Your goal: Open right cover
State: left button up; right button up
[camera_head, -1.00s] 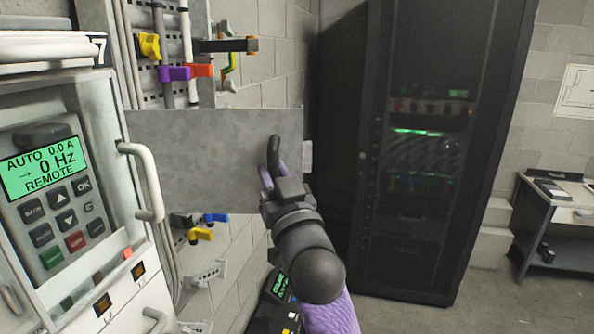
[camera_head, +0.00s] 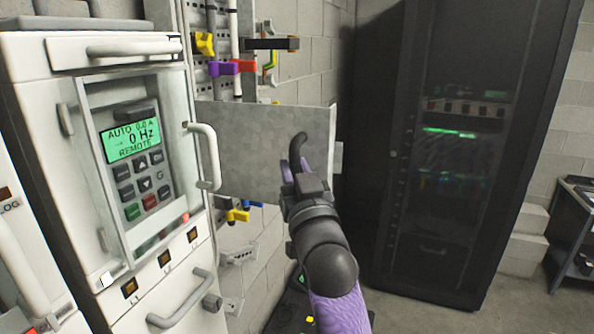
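A flat grey metal panel (camera_head: 245,140), which may be the right cover, stands out beside the white drive cabinet. My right gripper (camera_head: 296,160) is in front of the panel's right part, and its dark curved finger overlaps the panel in the picture. I cannot tell whether it touches the panel, and the finger gap is not clear. The white cabinet door (camera_head: 88,120) frames a lit green display (camera_head: 131,141) and keypad, with a white vertical handle (camera_head: 207,157) at its right edge. My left gripper is out of view.
A lower handle (camera_head: 182,300) sticks out below the display. Coloured levers (camera_head: 231,68) and pipes line the block wall behind the panel. A tall black server rack (camera_head: 450,160) stands to the right, with a bench (camera_head: 575,225) at the far right edge. Floor shows between rack and bench.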

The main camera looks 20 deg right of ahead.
jog(key=o, duration=0.4)
jog(key=shift+w+a, duration=0.1)
jog(key=shift+o, duration=0.2)
jog(key=b+v, duration=0.3)
jog(key=v, duration=0.7)
jog(key=shift+b, duration=0.35)
